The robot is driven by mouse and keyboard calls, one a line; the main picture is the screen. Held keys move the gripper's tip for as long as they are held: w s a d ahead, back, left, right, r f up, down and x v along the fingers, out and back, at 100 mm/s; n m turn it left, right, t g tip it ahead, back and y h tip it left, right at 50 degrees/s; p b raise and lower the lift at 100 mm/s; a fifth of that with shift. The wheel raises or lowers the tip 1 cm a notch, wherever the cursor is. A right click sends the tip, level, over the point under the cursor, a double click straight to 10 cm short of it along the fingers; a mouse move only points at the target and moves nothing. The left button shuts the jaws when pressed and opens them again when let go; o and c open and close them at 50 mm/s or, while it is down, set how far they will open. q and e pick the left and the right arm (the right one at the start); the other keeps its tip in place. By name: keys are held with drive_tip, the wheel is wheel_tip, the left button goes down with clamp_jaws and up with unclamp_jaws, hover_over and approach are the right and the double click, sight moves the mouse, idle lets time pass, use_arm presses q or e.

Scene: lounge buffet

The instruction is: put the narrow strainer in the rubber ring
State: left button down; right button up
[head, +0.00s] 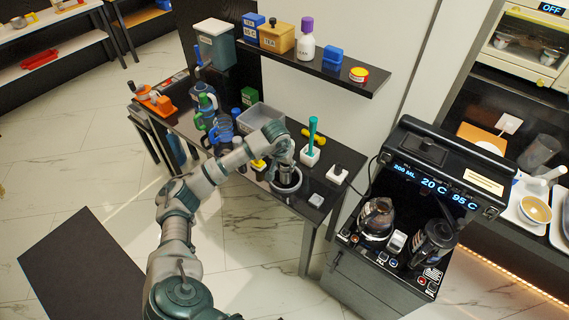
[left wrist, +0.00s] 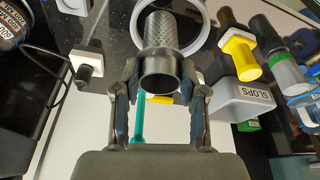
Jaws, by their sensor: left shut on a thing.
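The narrow strainer (left wrist: 162,35) is a grey metal cylinder with a perforated body and a smooth collar. My left gripper (left wrist: 158,88) is shut on it at the collar, with one finger on each side. The rubber ring (left wrist: 204,30) is pale grey and lies on the dark counter beyond the strainer. In the left wrist view the strainer's perforated end overlaps the ring's opening; I cannot tell whether it is inside or above it. In the head view my left gripper (head: 284,158) is over the ring (head: 289,191), and the strainer is mostly hidden. My right gripper is not in view.
A white holder with a teal-handled tool (head: 312,140) and a white socket block (head: 336,174) stand right of the ring. A grey slops bin (head: 260,117) is behind. The coffee machine (head: 420,200) stands at right.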

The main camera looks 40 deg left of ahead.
use_arm(q)
drive_tip(key=shift+w+a+f, duration=0.4)
drive_tip(key=shift+w+f, duration=0.15)
drive_tip(key=shift+f, duration=0.1)
drive_tip(key=shift+w+a+f, duration=0.35)
drive_tip(key=shift+w+f, duration=0.15)
drive_tip(key=shift+f, duration=0.2)
drive_tip(key=shift+w+a+f, duration=0.4)
drive_tip(key=shift+w+f, duration=0.15)
drive_tip(key=shift+f, duration=0.1)
drive_tip(key=c, duration=0.6)
unclamp_jaws()
drive_tip(key=shift+c, duration=0.2)
drive_tip(key=v, duration=1.2)
